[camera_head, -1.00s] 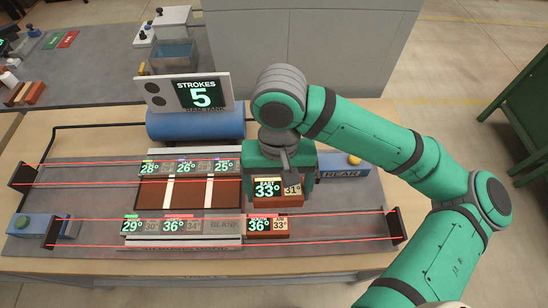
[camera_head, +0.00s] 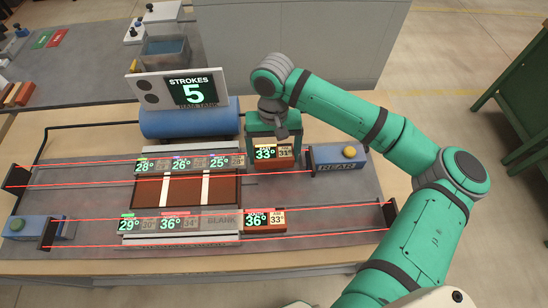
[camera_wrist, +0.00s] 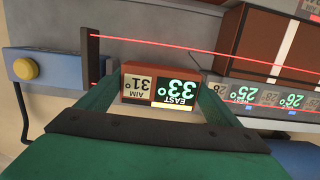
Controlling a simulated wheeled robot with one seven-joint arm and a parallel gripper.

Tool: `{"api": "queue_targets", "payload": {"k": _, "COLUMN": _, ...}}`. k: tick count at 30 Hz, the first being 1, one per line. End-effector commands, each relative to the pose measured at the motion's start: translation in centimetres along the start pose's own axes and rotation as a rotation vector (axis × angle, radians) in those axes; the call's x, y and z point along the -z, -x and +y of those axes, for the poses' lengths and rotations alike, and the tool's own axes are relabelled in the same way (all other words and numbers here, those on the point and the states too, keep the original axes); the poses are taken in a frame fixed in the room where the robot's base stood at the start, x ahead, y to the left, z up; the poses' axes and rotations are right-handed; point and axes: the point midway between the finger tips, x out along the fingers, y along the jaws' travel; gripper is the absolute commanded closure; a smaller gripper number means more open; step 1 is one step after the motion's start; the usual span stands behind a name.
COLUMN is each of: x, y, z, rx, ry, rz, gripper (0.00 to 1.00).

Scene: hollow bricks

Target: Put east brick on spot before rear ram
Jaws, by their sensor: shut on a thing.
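The east brick (camera_head: 268,152) is reddish, with a panel reading EAST 33° and AIM 31°. My gripper (camera_head: 271,148) is shut on it, one finger on each end. In the wrist view the brick (camera_wrist: 160,84) sits between the two green fingers (camera_wrist: 160,92). The rear ram (camera_head: 340,162) is a blue block marked REAR with a yellow button and a dark plate on its left. The brick is left of that plate, with a gap between them, and right of the rear row. I cannot tell whether the brick touches the bed.
The rear row (camera_head: 185,164) shows panels 28°, 26° and 25°. Reddish slabs (camera_head: 185,190) lie in front of it. A red brick (camera_head: 264,222) reading 36° stands in the front row. A blue tank (camera_head: 190,120) and STROKES 5 sign (camera_head: 188,92) stand behind. Red beams cross the bed.

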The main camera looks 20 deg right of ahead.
Motion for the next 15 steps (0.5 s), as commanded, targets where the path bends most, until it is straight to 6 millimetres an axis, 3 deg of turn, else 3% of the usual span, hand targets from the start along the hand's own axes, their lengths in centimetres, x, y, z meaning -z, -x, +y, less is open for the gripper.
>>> {"api": "queue_targets", "payload": {"k": 3, "x": 1.0, "y": -0.9, "z": 0.1, "rx": -0.001, "ry": -0.001, "rz": 0.001, "gripper": 0.58}}
{"api": "queue_targets", "payload": {"k": 9, "x": 1.1, "y": -3.4, "z": 0.1, "rx": 0.000, "ry": 0.000, "rz": 0.000, "gripper": 0.58}}
{"api": "queue_targets", "payload": {"k": 15, "x": 1.1, "y": -3.7, "z": 0.1, "rx": 0.000, "ry": 0.000, "rz": 0.001, "gripper": 0.58}}
